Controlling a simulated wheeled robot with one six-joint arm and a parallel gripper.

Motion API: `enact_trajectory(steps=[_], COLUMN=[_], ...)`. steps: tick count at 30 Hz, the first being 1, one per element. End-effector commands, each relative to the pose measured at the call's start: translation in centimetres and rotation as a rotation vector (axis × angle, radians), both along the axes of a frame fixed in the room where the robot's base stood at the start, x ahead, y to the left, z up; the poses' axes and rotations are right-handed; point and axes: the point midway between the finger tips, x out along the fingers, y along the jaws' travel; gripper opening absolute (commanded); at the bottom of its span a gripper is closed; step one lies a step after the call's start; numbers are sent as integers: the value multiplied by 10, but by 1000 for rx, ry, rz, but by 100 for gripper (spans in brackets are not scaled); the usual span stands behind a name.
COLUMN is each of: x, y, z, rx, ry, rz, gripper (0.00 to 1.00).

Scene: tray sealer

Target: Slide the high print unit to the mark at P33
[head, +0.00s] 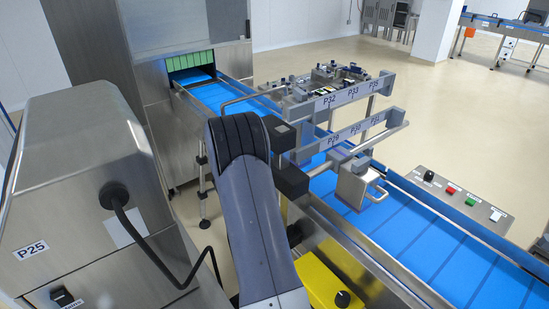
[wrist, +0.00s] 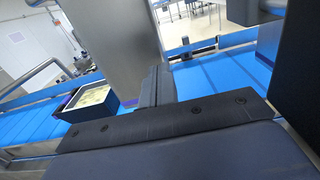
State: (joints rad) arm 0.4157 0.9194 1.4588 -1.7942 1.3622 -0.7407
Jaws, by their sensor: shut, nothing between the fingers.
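The upper rail (head: 340,98) carries labels P32, P33 and a third one, with the P33 mark (head: 352,91) in its middle. A lower rail (head: 355,134) with its own labels runs beneath it. A steel box with a handle (head: 352,187) sits under the lower rail, over the belt. I cannot tell for sure which part is the high print unit. My gripper (wrist: 156,86) is shut and empty in the wrist view, in front of a tall steel body (wrist: 115,40); contact cannot be told.
A blue conveyor belt (head: 432,240) runs diagonally beneath the rails. A dark tray with pale contents (wrist: 90,100) lies on the belt in the wrist view. A control panel (head: 465,200) with buttons is at the right. A steel housing labelled P25 (head: 80,190) fills the left.

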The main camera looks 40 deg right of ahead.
Motion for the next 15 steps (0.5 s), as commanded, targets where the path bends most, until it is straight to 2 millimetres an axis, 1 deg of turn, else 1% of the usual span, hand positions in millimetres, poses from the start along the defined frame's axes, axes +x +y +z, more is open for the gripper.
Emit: enact_trajectory(steps=[1, 3, 6, 15], x=[-1, -2, -2, -2], y=[-8, -15, -22, -24], z=[3, 2, 1, 0], rx=[0, 1, 0, 0], ry=[0, 0, 0, -1], rz=[-3, -2, 0, 0], gripper=[0, 0, 0, 0])
